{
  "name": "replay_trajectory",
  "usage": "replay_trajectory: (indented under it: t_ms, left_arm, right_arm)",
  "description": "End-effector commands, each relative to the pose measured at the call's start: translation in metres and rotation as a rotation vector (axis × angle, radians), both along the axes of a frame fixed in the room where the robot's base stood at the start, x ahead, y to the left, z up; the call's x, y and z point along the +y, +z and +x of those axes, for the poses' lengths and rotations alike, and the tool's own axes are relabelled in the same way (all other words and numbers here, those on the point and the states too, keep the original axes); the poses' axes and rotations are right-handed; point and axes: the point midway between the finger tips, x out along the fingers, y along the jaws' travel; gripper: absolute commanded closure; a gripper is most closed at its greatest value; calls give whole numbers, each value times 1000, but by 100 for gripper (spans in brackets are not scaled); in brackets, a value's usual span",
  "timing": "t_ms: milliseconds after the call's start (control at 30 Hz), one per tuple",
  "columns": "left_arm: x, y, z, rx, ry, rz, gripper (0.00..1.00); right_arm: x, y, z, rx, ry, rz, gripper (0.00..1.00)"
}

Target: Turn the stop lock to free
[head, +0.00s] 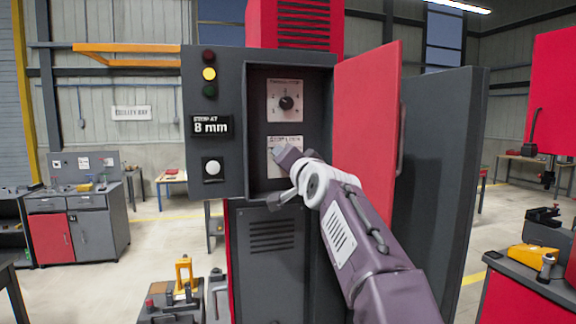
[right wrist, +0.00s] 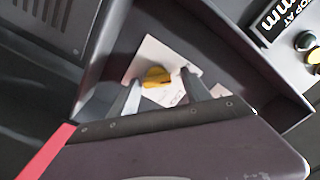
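The stop lock is a yellow knob (right wrist: 155,77) on a white plate (right wrist: 188,57) in the right wrist view. In the head view its plate (head: 279,145) sits low in the cabinet's recess, and my right gripper hides the knob. My right gripper (head: 283,157) reaches into the recess from the lower right. In the right wrist view its two fingers (right wrist: 161,84) stand apart, one on each side of the knob, with visible gaps. The knob's exact setting cannot be read. My left gripper is not in view.
A black dial (head: 286,103) on a white plate sits above the stop lock. The red cabinet door (head: 367,110) stands open at the right, beside my right arm. A sign (head: 210,127) reads "STOP AT 8 mm". The amber lamp (head: 209,74) looks lit; a white button (head: 212,168) is below.

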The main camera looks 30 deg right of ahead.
Motion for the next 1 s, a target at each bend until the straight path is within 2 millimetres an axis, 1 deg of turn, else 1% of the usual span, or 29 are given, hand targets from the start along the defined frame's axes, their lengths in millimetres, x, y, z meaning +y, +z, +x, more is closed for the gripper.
replay_trajectory:
  t_ms: [267,333,433,500,600,700,833,1000]
  left_arm:
    - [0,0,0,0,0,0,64]
    - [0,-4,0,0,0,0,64]
    - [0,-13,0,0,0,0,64]
    - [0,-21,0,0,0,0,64]
    - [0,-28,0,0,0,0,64]
    - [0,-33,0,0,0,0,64]
    - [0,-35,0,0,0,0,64]
    - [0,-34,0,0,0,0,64]
  right_arm:
    - [0,-4,1,9,2,4,41]
    - [1,-5,-3,9,2,4,41]
    - [5,-8,-20,6,1,3,41]
    - [9,-8,-36,5,1,2,41]
    - [14,-8,-57,5,1,2,41]
    - [17,-7,-74,7,0,3,41]
    - [20,-5,-85,8,1,4,41]
    - [21,-4,-86,9,2,4,41]
